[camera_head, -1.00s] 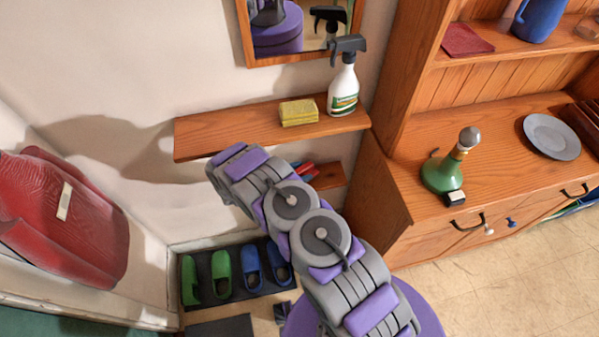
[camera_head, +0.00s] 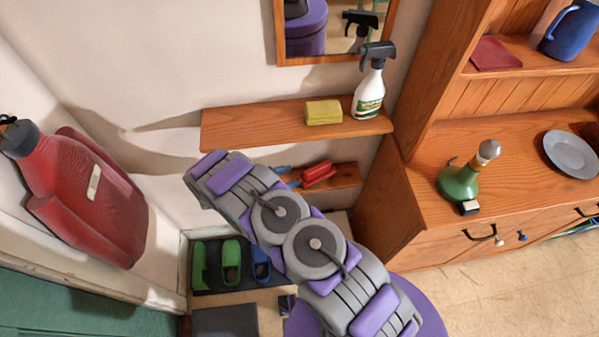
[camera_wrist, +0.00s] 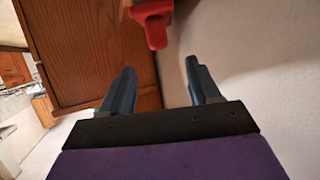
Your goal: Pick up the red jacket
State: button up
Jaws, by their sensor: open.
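The red jacket (camera_head: 90,205) hangs against the wall at the left of the head view, with a pale tag on its front. A dark hook or hanger end shows at its top left. In the wrist view my gripper (camera_wrist: 163,85) is open and its two dark fingers have nothing between them. A red object (camera_wrist: 153,22) shows beyond the fingers; it may be the red-handled item on the lower shelf. The jacket is not clearly seen in the wrist view.
A wooden shelf (camera_head: 285,126) holds a yellow sponge (camera_head: 323,112) and a spray bottle (camera_head: 368,92). A lower shelf (camera_head: 345,176) carries red-handled items (camera_head: 318,174). Green and blue slippers (camera_head: 231,262) lie on a dark mat below. A wooden cabinet (camera_head: 400,200) stands at the right.

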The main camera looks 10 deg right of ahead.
aim_at(81, 193)
jog(key=k, duration=1)
